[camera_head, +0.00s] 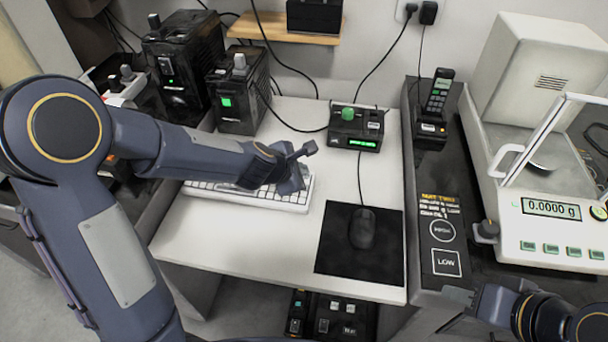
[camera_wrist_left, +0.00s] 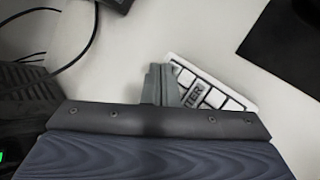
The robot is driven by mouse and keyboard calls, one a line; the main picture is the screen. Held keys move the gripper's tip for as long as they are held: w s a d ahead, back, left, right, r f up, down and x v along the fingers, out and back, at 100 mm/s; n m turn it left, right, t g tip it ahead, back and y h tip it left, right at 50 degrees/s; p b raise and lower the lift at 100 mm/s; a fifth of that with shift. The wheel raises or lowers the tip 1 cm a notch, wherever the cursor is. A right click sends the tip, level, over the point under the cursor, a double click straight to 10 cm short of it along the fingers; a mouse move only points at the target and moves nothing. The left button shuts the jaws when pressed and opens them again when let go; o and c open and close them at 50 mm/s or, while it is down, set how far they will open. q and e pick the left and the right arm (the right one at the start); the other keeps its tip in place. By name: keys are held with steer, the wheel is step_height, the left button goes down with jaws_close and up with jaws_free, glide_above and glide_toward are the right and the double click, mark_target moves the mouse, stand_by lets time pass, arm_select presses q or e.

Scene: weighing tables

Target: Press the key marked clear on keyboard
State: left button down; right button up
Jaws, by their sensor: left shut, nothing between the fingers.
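The white keyboard (camera_head: 292,201) lies on the white desk, with my left forearm and gripper over its middle and right part. In the left wrist view, one end of the keyboard (camera_wrist_left: 215,95) shows beside the fingers, with a dark-lettered key partly reading "TER". I cannot make out a key marked clear. My left gripper (camera_head: 304,152) is shut and empty at the keyboard's right end; its fingers are together in the wrist view (camera_wrist_left: 161,82). I cannot tell whether they touch a key. My right gripper (camera_head: 462,298) is at the lower right, away from the keyboard; its jaws are unclear.
A black mouse (camera_head: 362,228) lies on a black mat (camera_head: 335,258) right of the keyboard. A small box with a green knob (camera_head: 356,128) stands behind. A balance (camera_head: 548,228) and a handset (camera_head: 437,95) stand right. Bare desk (camera_head: 235,240) lies in front.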

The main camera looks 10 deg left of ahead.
arm_select(q)
steer(key=shift+f, duration=0.15)
stand_by(0.4)
steer(key=shift+r+p, duration=0.7)
steer(key=shift+r, duration=0.1)
steer(key=shift+r, duration=0.1)
step_height(320, 180, up, 5)
steer(key=p, duration=0.5)
stand_by(0.4)
